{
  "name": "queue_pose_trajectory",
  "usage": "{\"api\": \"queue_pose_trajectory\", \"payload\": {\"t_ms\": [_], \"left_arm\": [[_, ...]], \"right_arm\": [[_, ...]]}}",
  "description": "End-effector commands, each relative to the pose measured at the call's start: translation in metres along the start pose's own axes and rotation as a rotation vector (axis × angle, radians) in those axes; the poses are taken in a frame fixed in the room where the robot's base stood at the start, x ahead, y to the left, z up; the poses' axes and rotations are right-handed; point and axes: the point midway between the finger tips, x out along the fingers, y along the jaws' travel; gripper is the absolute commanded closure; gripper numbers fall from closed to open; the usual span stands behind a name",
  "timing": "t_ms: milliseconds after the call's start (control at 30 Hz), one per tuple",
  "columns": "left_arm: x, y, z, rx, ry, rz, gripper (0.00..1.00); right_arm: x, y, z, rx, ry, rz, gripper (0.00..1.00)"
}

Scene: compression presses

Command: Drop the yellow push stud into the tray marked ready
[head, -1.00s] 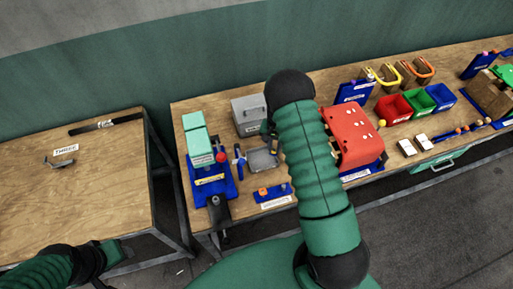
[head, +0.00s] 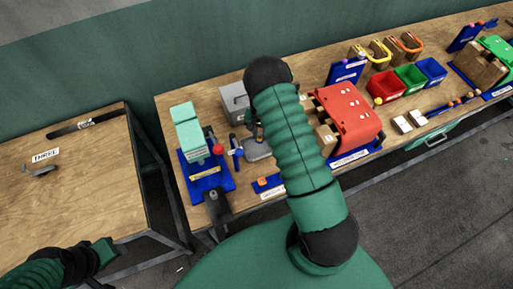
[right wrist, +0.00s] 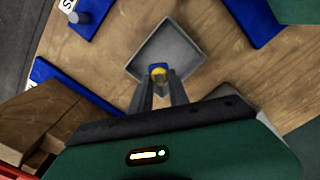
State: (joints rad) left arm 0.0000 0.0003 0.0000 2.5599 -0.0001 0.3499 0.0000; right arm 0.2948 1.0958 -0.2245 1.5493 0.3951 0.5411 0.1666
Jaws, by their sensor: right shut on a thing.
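The yellow push stud (right wrist: 158,71) is between the fingertips of my right gripper (right wrist: 159,82) in the right wrist view. The gripper is shut on it. Beyond the stud is a shallow grey square tray (right wrist: 168,47), and the stud shows in front of its near part. In the head view my right gripper (head: 256,134) is over the same grey tray (head: 256,153), partly hidden by my arm; the stud cannot be made out there. No readable mark shows on the tray. My left gripper (head: 104,249) is at lower left, away from the bench, its fingers unclear.
A grey box (head: 234,102) stands behind the tray. A blue and mint-green press (head: 196,150) is left of it, and a red press (head: 347,113) is right of it. A blue holder with an orange piece (head: 262,181) lies at the front edge. Coloured bins (head: 410,77) stand farther right.

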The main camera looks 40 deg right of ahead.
Motion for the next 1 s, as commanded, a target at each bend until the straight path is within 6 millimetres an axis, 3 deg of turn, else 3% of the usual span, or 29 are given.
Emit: {"api": "queue_pose_trajectory", "payload": {"t_ms": [67, 100, 300, 667, 767, 1000], "left_arm": [[-0.001, 0.000, 0.000, 0.000, 0.000, 0.000, 0.50], [-0.001, 0.000, 0.000, 0.000, 0.000, 0.000, 0.50], [-0.001, 0.000, 0.000, 0.000, 0.000, 0.000, 0.50], [0.003, 0.000, 0.001, 0.000, 0.000, 0.000, 0.50], [0.010, 0.000, 0.002, 0.000, 0.000, 0.000, 0.50], [0.030, 0.000, 0.007, 0.000, 0.000, 0.000, 0.50]], "right_arm": [[-0.001, 0.002, -0.001, 0.001, -0.001, -0.002, 1.00], [0.000, 0.003, -0.002, 0.001, -0.001, -0.002, 0.76], [0.000, 0.004, -0.003, 0.002, -0.003, -0.003, 0.53], [-0.007, 0.001, -0.003, 0.001, 0.002, -0.002, 0.53], [-0.024, 0.002, -0.003, 0.000, 0.004, -0.003, 0.53], [-0.091, 0.005, -0.007, 0.000, 0.003, -0.008, 0.53]]}}
